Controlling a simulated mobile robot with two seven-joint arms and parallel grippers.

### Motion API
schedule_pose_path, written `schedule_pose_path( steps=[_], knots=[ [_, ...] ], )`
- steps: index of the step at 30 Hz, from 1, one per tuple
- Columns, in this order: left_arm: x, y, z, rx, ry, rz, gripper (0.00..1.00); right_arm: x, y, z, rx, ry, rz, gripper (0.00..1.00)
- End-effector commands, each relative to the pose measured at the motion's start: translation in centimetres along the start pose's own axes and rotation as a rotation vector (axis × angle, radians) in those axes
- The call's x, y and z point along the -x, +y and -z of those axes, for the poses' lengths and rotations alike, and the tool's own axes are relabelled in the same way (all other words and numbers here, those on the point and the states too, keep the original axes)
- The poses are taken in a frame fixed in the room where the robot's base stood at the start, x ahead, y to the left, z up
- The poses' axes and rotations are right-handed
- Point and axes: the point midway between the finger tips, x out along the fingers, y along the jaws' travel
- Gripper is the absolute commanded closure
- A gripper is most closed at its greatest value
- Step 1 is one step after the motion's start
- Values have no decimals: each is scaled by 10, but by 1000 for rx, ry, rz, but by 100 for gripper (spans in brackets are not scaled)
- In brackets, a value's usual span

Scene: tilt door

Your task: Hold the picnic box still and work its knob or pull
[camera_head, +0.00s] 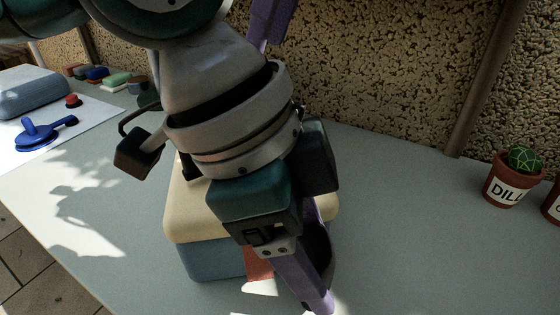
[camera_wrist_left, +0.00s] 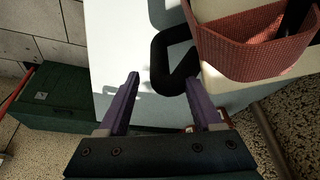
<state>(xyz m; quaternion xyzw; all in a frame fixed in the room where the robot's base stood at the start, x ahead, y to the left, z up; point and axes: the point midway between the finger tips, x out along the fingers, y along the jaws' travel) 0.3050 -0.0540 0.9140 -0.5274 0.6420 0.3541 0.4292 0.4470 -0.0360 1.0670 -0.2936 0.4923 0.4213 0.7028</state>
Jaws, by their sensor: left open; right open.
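The picnic box (camera_head: 205,258) has a cream lid and a blue body. It stands on the grey table, largely hidden by my left arm. A terracotta pocket (camera_wrist_left: 245,50) on its side also shows in the wrist view. A black loop handle (camera_wrist_left: 160,62) sits beside the pocket. My left gripper (camera_wrist_left: 162,92) is open, its purple fingers reaching toward the loop; the loop is partly between them, and contact cannot be told. In the head view, this gripper (camera_head: 318,292) is at the box's right side. A purple finger of my right gripper (camera_head: 268,25) shows at the top, mostly hidden.
Potted cacti (camera_head: 515,178) stand at the right. A blue case (camera_head: 32,93), a blue tool (camera_head: 45,132) and a red button (camera_head: 73,101) lie at the left on white. Small colored blocks (camera_head: 95,74) sit behind. The table's front left is clear. A green crate (camera_wrist_left: 60,97) is below.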

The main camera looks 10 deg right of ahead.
Motion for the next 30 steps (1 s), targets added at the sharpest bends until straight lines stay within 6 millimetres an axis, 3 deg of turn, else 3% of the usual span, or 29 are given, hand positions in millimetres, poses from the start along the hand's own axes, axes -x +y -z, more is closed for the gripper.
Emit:
schedule_pose_path(
  steps=[7,18,30],
  knots=[
    [-32,0,1,0,1,1,34,0,0,0,0,0,0,50],
    [-38,0,0,-2,1,2,34,0,0,0,0,0,0,50],
    [-38,0,0,-1,2,2,79,0,0,0,0,0,0,50]
  ],
)
